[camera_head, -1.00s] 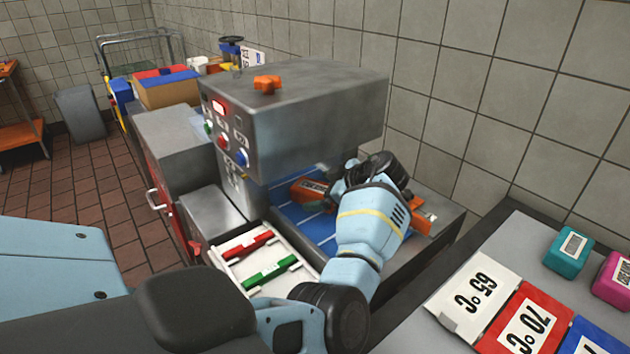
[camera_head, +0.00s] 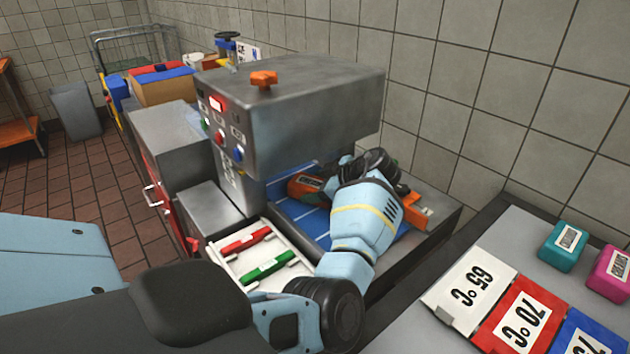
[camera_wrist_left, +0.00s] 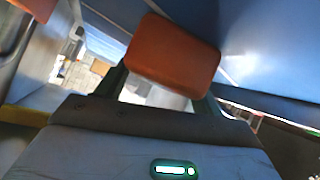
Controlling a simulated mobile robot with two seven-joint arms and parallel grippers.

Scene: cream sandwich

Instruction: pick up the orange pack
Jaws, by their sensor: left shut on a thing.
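The orange pack (camera_head: 305,187) is at the blue bed (camera_head: 298,213) under the grey machine's hood. It has a dark label on its side. My left gripper (camera_head: 318,186) is shut on it, reaching in from the right, and the hand hides part of the pack. In the left wrist view the orange pack (camera_wrist_left: 172,55) sits between the two dark fingers, with blue surfaces around it. I cannot tell whether the pack touches the bed. My right gripper is not in view.
The machine's hood (camera_head: 320,105) hangs close above the hand. A white tray with a red handle (camera_head: 245,240) and a green handle (camera_head: 268,267) lies in front. At right, the counter holds temperature-marked blocks, a teal pack (camera_head: 563,247) and a magenta pack (camera_head: 610,272). A tiled wall stands behind.

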